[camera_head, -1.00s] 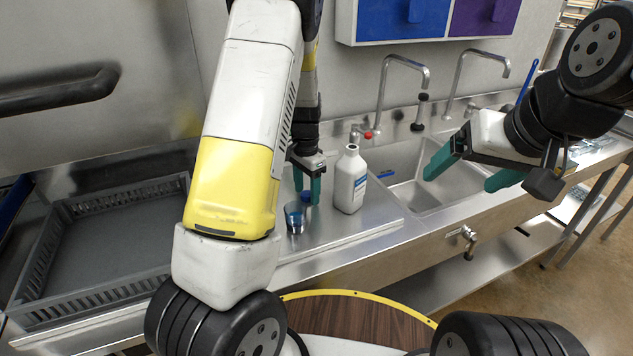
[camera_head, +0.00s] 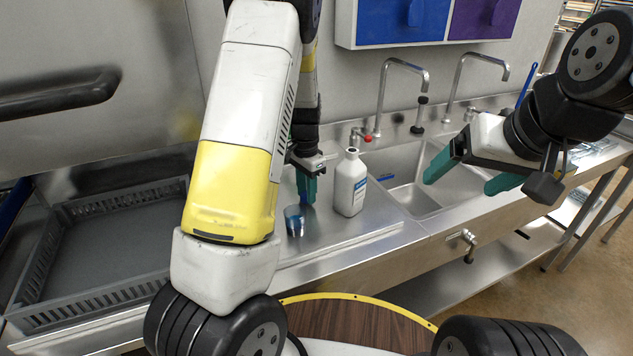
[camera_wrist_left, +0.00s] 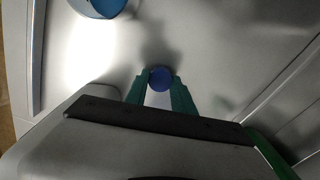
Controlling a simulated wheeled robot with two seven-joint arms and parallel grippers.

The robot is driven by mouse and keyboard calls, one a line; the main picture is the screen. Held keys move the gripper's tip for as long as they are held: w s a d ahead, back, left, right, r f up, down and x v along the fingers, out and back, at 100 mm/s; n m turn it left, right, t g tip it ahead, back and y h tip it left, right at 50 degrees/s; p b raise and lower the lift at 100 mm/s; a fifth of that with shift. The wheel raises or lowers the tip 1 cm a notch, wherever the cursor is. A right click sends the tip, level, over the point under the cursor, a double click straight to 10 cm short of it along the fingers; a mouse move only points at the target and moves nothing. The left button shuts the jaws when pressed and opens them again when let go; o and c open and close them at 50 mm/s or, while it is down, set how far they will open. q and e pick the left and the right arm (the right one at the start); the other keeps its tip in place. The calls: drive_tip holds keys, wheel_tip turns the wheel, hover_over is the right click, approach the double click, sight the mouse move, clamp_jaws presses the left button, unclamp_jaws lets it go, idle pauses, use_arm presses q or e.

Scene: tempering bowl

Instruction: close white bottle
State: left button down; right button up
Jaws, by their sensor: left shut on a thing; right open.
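My left gripper (camera_head: 306,192) is just left of the bottle, low over the counter, pointing down. It is shut on a small blue cap (camera_wrist_left: 160,78), which shows between the green fingertips in the left wrist view. Whether the cap still touches the counter I cannot tell. My right gripper (camera_head: 464,176) is open and empty over the sink, right of the bottle.
A small blue and metal cup (camera_head: 294,221) stands close in front of my left gripper; it also shows in the wrist view (camera_wrist_left: 98,7). A grey tray (camera_head: 92,311) lies at left. Tall faucets rise behind the sink (camera_head: 413,193). Counter in front of the bottle is clear.

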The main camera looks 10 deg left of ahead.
use_arm(q)
wheel_tip(320, 180, up, 9)
drive_tip(key=shift+r, duration=0.15)
drive_tip(key=shift+s, duration=0.1)
idle(0.4)
